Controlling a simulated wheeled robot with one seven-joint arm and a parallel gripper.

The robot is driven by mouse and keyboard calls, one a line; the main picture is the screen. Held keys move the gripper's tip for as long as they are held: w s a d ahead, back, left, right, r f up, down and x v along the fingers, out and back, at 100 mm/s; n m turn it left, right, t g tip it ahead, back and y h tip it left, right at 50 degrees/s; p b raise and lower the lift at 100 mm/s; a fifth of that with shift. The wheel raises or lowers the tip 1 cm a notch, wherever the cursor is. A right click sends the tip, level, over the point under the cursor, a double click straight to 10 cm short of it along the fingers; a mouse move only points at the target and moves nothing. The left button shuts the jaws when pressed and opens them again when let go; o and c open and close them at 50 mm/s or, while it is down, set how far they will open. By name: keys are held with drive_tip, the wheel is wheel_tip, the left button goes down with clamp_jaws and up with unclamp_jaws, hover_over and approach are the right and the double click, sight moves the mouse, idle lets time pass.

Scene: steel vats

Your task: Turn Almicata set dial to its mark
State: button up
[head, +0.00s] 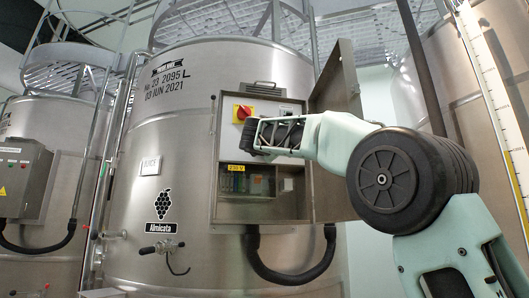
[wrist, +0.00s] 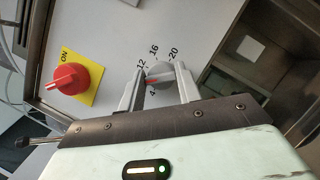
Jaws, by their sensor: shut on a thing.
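The grey set dial (wrist: 160,72) is on the white panel (wrist: 205,25) in the wrist view, with a red pointer on its lower-left side. The printed numbers 12, 16 and 20 show around its upper side; another mark by the left finger is partly hidden. My gripper (wrist: 159,80) is shut on the dial, one finger on each side. In the head view my gripper (head: 256,138) is at the open control box (head: 216,150) on the vat (head: 185,110) labelled Almicata. The dial is hidden there behind my gripper.
A red rotary switch (wrist: 69,79) on a yellow ON plate is left of the dial; it also shows in the head view (head: 243,113). The box door (head: 335,85) stands open to the right. A dark hose (head: 285,275) hangs below the box.

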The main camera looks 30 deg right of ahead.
drive_tip(key=shift+f+n+t+b, duration=0.15)
drive_tip(key=shift+n+t+b, duration=0.2)
drive_tip(key=shift+n, duration=0.45)
drive_tip(key=o, duration=1)
drive_tip(key=b+v, duration=0.7)
drive_tip(key=v, duration=1)
drive_tip(key=shift+s+b, duration=0.25)
drive_tip(key=shift+b, duration=0.05)
drive_tip(key=shift+a, duration=0.1)
